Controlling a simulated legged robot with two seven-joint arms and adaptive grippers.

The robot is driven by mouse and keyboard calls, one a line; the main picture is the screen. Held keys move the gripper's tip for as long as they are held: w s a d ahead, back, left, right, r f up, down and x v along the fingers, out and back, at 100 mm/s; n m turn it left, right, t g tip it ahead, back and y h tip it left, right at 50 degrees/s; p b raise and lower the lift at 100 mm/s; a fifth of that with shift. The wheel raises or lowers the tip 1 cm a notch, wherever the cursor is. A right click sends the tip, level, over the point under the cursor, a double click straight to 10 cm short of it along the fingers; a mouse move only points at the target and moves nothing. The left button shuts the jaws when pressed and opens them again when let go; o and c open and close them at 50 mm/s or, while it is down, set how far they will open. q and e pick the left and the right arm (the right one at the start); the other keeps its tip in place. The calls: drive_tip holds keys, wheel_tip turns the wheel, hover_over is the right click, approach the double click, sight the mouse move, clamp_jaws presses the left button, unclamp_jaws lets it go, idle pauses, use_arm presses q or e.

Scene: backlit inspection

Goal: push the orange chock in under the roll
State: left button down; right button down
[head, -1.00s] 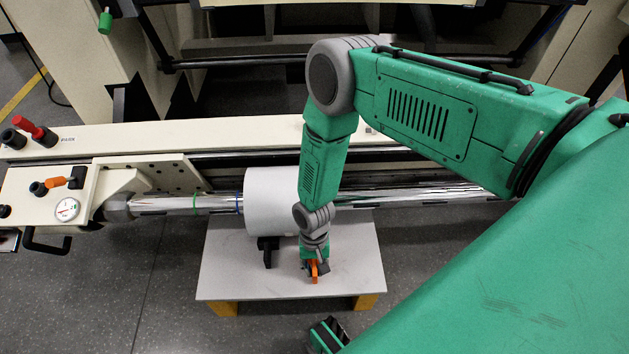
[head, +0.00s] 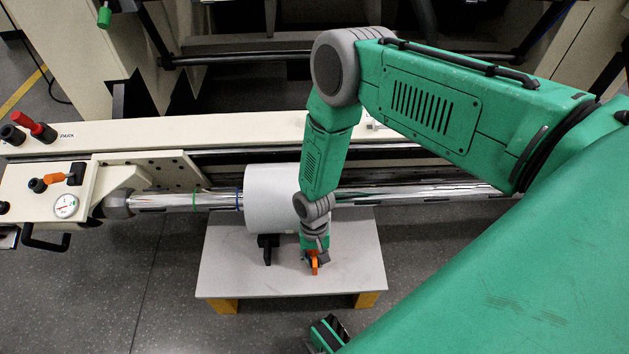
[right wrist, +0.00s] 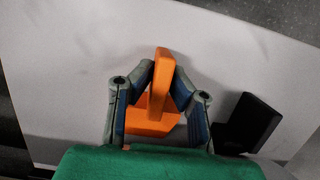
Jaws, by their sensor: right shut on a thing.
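The orange chock (head: 314,264) is on the grey board (head: 235,279), in front of the white roll (head: 270,200). My right gripper (head: 314,257) is at the chock, seen from above. In the right wrist view, its two fingers (right wrist: 160,100) are shut on the orange chock (right wrist: 161,84), whose upright part sticks out beyond the fingertips. The roll sits on a shiny bar (head: 405,194); my forearm hides its right end. I cannot tell whether the orange chock touches the roll. My left gripper is not in view.
A black chock (head: 268,243) stands at the roll's front, left of my gripper; it also shows in the right wrist view (right wrist: 248,124). The board rests on yellow-orange feet (head: 223,306). A machine end block (head: 105,190) stands left. The board's front is clear.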

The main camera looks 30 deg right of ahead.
drive_tip(key=c, duration=1.5)
unclamp_jaws()
drive_tip(key=shift+o, duration=0.2)
drive_tip(key=v, duration=1.2)
drive_tip(key=s+d+r+n+t+h, duration=0.1)
drive_tip(key=s+d+r+n+t, duration=0.15)
drive_tip(key=s, duration=0.65)
drive_tip(key=s+d+r+n+t+h, duration=0.15)
drive_tip(key=s+n, duration=0.25)
drive_tip(key=s, duration=0.6)
wheel_tip(320, 180, up, 17)
drive_tip(key=g+y+p, duration=0.1)
drive_tip(key=p, duration=1.6)
drive_tip(key=shift+w+r, duration=0.25)
drive_tip(key=shift+w, duration=0.05)
